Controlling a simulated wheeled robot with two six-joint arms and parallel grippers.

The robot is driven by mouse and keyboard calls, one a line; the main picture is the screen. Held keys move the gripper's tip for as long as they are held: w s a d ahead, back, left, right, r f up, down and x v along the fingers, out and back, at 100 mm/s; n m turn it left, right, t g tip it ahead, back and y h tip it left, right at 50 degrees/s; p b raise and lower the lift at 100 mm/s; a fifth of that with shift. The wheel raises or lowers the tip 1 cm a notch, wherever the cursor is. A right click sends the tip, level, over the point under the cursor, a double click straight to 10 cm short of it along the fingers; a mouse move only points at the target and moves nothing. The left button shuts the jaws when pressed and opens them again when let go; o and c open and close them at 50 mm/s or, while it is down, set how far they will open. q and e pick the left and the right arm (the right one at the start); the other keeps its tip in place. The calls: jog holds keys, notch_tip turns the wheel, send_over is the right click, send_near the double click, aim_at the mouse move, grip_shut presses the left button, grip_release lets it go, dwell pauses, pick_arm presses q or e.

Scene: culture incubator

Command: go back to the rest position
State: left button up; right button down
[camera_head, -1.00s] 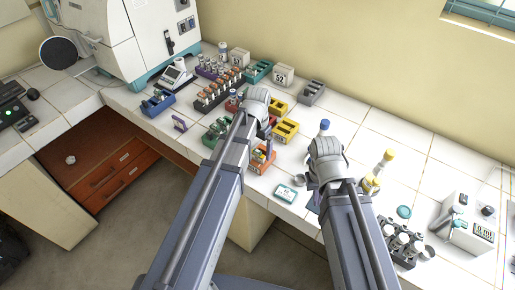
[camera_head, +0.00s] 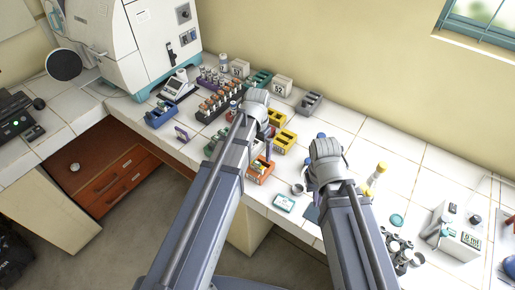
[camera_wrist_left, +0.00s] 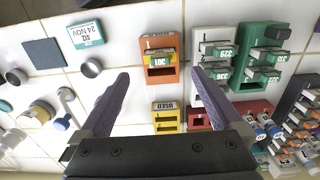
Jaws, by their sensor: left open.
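My left arm reaches over the tiled bench (camera_head: 410,155) in the head view, its wrist hiding most of the gripper. In the left wrist view my left gripper (camera_wrist_left: 160,82) is open, with its two purple fingers wide apart and nothing between them. An orange rack (camera_wrist_left: 161,72) and a yellow rack (camera_wrist_left: 166,118) show beyond and between the fingers. My right arm's wrist (camera_head: 327,162) is over the bench to the right of the left one. Its fingers are hidden behind it.
Colored racks, such as a yellow one (camera_head: 284,141) and a grey one (camera_head: 310,103), surround my left wrist. A yellow-capped bottle (camera_head: 377,174) and a white device (camera_head: 456,230) stand right of my right arm. The incubator (camera_head: 150,45) stands at back left.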

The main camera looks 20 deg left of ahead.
pick_arm(q)
jog(key=s+d+f+y+b, duration=0.1)
jog(key=s+d, duration=0.9)
jog(key=s, duration=0.4)
jog(key=shift+s+d, duration=0.2)
jog(key=shift+d, duration=0.05)
jog(key=shift+c, duration=0.2)
